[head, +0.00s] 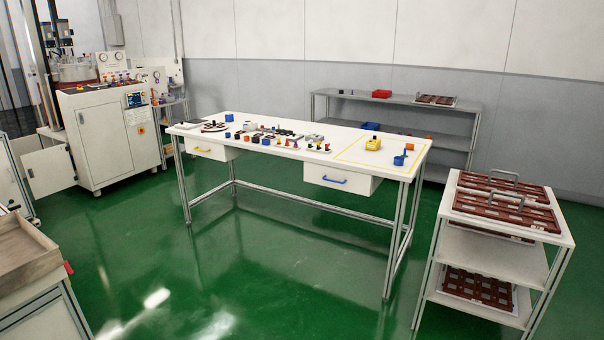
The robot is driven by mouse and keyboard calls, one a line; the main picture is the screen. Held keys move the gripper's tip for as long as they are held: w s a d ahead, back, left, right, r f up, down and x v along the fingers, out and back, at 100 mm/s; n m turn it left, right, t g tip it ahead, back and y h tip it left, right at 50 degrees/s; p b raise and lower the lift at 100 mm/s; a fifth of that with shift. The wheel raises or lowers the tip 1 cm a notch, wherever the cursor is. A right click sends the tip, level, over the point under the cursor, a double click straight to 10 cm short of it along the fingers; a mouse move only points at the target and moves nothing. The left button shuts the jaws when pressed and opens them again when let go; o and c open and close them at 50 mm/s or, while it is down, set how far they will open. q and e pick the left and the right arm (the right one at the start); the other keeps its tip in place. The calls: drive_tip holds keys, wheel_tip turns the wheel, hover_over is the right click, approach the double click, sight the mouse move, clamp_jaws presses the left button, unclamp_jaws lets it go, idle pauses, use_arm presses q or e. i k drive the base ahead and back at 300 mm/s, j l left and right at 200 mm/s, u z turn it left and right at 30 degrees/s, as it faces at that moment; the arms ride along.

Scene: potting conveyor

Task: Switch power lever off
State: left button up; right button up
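I cannot make out a power lever for certain at this distance. Neither of my grippers shows in the head view.
A white workbench (300,165) with small coloured parts stands mid-room. A grey shelf (400,101) is behind it, a rack with brown trays (505,200) at right, a wooden-topped stand (22,250) at near left. Green floor (150,240) between is clear.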

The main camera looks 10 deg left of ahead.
sight(69, 269)
drive_tip(key=i+u, duration=0.35)
drive_tip(key=i+l+u, duration=0.5)
drive_tip(key=i+u, duration=0.15)
drive_tip(key=i+l+u, duration=0.3)
drive_tip(key=u, duration=0.2)
drive_tip(key=i+l+u, duration=0.2)
drive_tip(key=l+u, duration=0.3)
drive_tip(key=i+l+u, duration=0.15)
drive_tip(key=l+u, duration=0.2)
drive_tip(key=u, duration=0.15)
drive_tip(key=l+u, duration=0.45)
drive_tip(key=l, duration=0.6)
